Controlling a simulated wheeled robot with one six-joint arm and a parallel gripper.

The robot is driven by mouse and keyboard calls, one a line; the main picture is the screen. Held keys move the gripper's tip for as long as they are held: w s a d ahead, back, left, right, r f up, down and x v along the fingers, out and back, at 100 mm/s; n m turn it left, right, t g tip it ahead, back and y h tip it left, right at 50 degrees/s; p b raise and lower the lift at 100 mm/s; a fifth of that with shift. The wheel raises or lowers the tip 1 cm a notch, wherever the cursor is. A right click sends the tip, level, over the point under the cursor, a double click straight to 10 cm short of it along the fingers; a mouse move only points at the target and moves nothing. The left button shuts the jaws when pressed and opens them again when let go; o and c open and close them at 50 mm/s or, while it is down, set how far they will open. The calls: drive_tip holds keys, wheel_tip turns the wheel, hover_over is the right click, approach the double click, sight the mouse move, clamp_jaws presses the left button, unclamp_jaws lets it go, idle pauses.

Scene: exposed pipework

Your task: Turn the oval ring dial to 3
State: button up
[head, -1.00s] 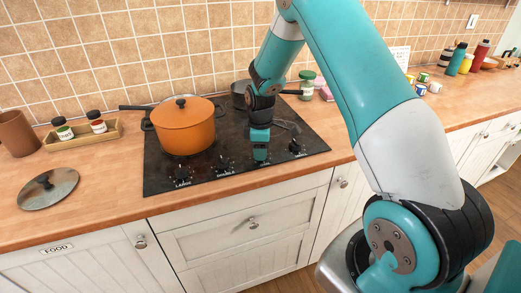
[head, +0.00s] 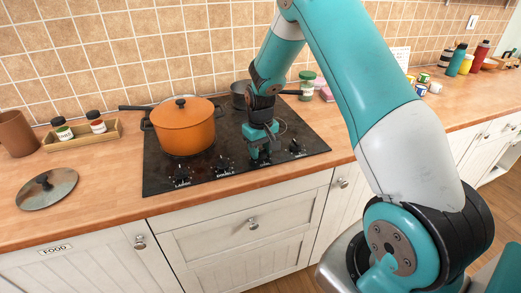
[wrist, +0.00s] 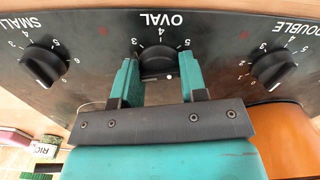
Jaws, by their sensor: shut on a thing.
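The oval ring dial (wrist: 158,64) is a black knob under the word OVAL on the hob's front strip. In the wrist view the numbers 3, 4 and 5 show around its far side. A small white mark shows on its lower edge, slightly right of middle; I cannot tell which number the dial points to. My gripper (wrist: 158,74) has one teal finger on each side of the knob and is shut on it. In the head view my gripper (head: 263,153) reaches down to the front of the hob and mostly hides this dial.
The SMALL dial (wrist: 43,66) and the DOUBLE dial (wrist: 274,70) flank it closely. An orange pot (head: 184,128) stands on the black hob (head: 160,165), left of my gripper. A dark pan (head: 240,95) stands behind my wrist. A pot lid (head: 47,188) lies on the counter.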

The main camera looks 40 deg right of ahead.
sight(261, 150)
drive_tip(key=m, duration=0.5)
drive_tip(key=shift+m, duration=0.3)
drive_tip(key=m, duration=0.5)
drive_tip(key=shift+m, duration=0.3)
drive_tip(key=o, duration=0.9)
drive_tip(key=shift+r, duration=0.1)
wheel_tip(261, 150, up, 17)
drive_tip(key=shift+r+b, duration=0.15)
drive_tip(key=shift+b, duration=0.95)
